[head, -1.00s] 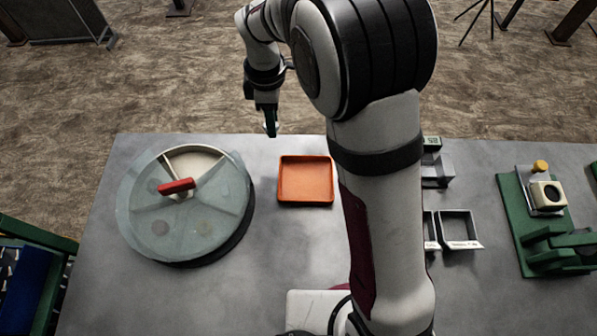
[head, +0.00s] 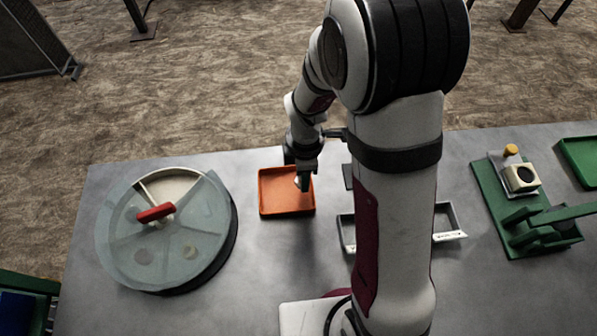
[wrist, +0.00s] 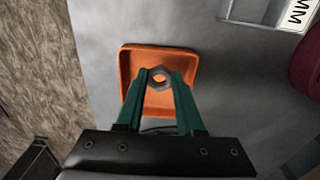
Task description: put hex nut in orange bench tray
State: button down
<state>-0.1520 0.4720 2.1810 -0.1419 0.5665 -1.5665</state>
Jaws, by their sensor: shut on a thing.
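The hex nut (wrist: 158,77) is a small grey metal ring with a hole, held between the green fingertips in the wrist view. My gripper (wrist: 158,82) is shut on it. The orange bench tray (wrist: 128,66) lies behind the nut in the wrist view, so the nut is over it. In the head view the orange tray (head: 270,199) sits on the grey table, and my gripper (head: 302,184) is over its right part. The nut cannot be made out in the head view. The height of the nut above the tray floor is hard to tell.
A round covered turntable (head: 170,250) with a red handle (head: 156,212) stands left of the tray. Grey open bins (head: 446,218) stand to the right, partly behind my arm. A green fixture (head: 500,205) is farther right. Bare table lies in front of the tray.

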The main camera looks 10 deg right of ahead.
aim_at(300, 191)
jog(key=shift+w+a+f, duration=0.1)
jog(key=shift+a+f, duration=0.1)
jog(key=shift+f, duration=0.9)
jog(key=shift+w+a+f, duration=0.1)
jog(key=shift+a+f, duration=0.05)
jog(key=shift+f, duration=0.95)
jog(key=shift+f, duration=0.1)
jog(key=c, duration=0.5)
grip_release()
